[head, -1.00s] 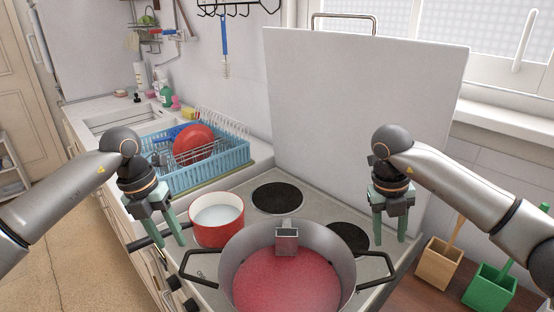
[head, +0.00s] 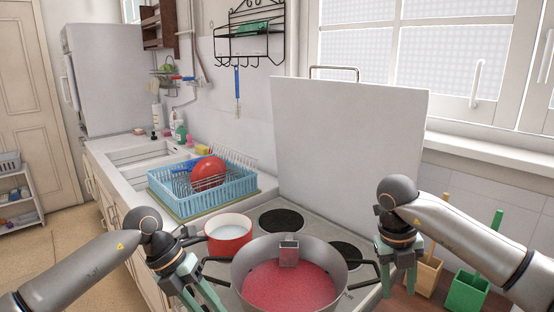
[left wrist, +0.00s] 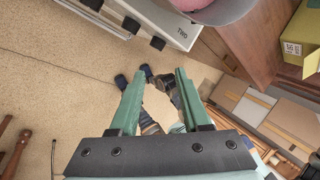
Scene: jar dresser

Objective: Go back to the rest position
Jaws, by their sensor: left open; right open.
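My left gripper (head: 205,296) is open and empty, low at the front left of the stove, beside the large pot's left handle. In the left wrist view its two green fingers (left wrist: 155,80) stand apart over the floor, with nothing between them. My right gripper (head: 402,280) is open and points down just right of the large pot's right handle; nothing shows between its fingers. The large grey pot (head: 247,262) holds red contents, and a grey metal piece (head: 289,250) sits at its far rim. A red saucepan (head: 228,243) with white contents stands behind it.
A blue dish rack (head: 205,197) with a red dish stands by the sink. A white panel (head: 350,150) rises behind the stove. Wooden (head: 424,277) and green (head: 467,291) holders stand at the right, close to my right gripper. The floor (head: 75,240) at left is clear.

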